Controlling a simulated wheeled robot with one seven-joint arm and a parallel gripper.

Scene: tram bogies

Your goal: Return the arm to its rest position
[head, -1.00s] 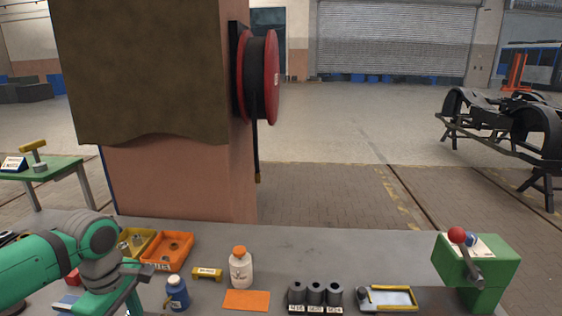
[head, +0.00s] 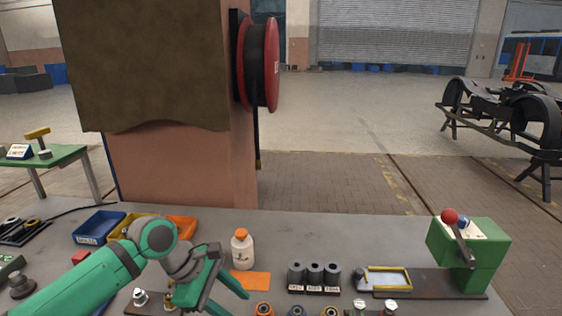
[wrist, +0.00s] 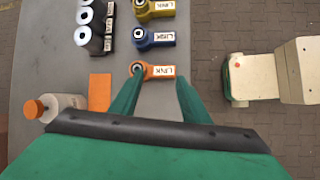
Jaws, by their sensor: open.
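My green arm comes in from the lower left of the head view, bent over the bench. My gripper (head: 222,290) is low over the bench, left of an orange mat; its jaws are apart with nothing between them. In the wrist view my gripper (wrist: 158,82) shows two spread green fingers. An orange link (wrist: 155,71) lies on the bench beyond the fingertips, seen between them, not held. A blue link (wrist: 155,38) and a yellow link (wrist: 157,8) lie farther off. The arm hides part of the bench behind it.
A white bottle (head: 242,250) with orange cap stands near the orange mat (head: 255,281). Three dark cylinders (head: 314,274), a yellow-edged tray (head: 388,279) and a green lever box (head: 470,255) stand rightward. Blue (head: 98,228) and orange (head: 182,228) bins sit behind the arm.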

